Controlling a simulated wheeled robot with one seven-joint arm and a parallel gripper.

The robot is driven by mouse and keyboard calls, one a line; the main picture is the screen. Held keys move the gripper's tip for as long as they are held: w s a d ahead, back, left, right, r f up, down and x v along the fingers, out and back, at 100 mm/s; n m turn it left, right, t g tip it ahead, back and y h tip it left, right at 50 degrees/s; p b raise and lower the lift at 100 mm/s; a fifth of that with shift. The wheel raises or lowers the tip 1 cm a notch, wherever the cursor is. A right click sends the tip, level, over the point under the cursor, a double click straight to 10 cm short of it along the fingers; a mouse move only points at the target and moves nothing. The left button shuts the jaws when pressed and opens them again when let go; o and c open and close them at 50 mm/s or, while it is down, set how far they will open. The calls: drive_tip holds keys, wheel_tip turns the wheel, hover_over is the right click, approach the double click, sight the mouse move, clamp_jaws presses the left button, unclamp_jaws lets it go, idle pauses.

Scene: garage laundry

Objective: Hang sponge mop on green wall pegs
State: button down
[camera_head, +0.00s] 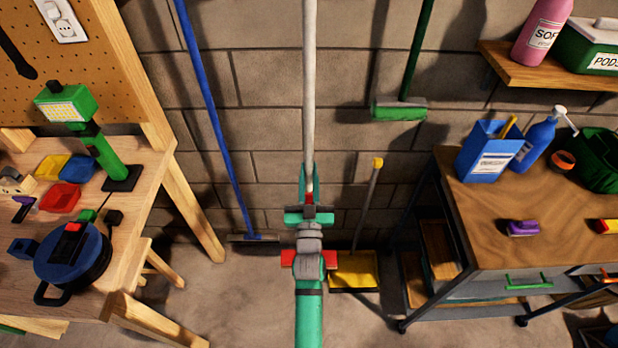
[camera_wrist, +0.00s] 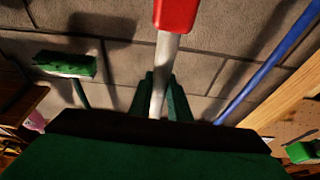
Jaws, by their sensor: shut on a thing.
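The sponge mop's pale grey pole (camera_head: 309,80) runs upright from the top edge of the head view down into my gripper (camera_head: 309,188), which is shut around it. In the wrist view, my gripper (camera_wrist: 163,95) has a green finger on each side of the pole (camera_wrist: 165,62). A red part of the mop (camera_wrist: 176,12) shows at the top edge there. Red ends (camera_head: 331,259) stick out from behind my wrist in the head view; most of that part is hidden. No green wall peg can be made out. The pole's top is out of view.
A long blue-handled tool (camera_head: 212,110) stands left on the block wall; a green brush head (camera_head: 399,110) hangs at right. A yellow dustpan (camera_head: 355,270) is on the floor. A workbench (camera_head: 120,200) stands left, a wheeled cart (camera_head: 480,250) right, a shelf (camera_head: 520,70) upper right.

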drive_tip(key=w+f, duration=0.1)
drive_tip(key=w, duration=1.3)
idle(1.2)
drive_tip(key=shift+f, duration=0.95)
idle(0.6)
drive_tip(key=c, duration=1.6)
unclamp_jaws()
drive_tip(key=shift+c, duration=0.2)
drive_tip(key=shift+o, duration=0.4)
drive_tip(key=shift+f, duration=0.1)
drive_tip(key=shift+s, duration=0.1)
drive_tip(key=v, duration=1)
drive_tip(key=shift+s+f, duration=0.1)
drive_tip(key=shift+s, duration=0.2)
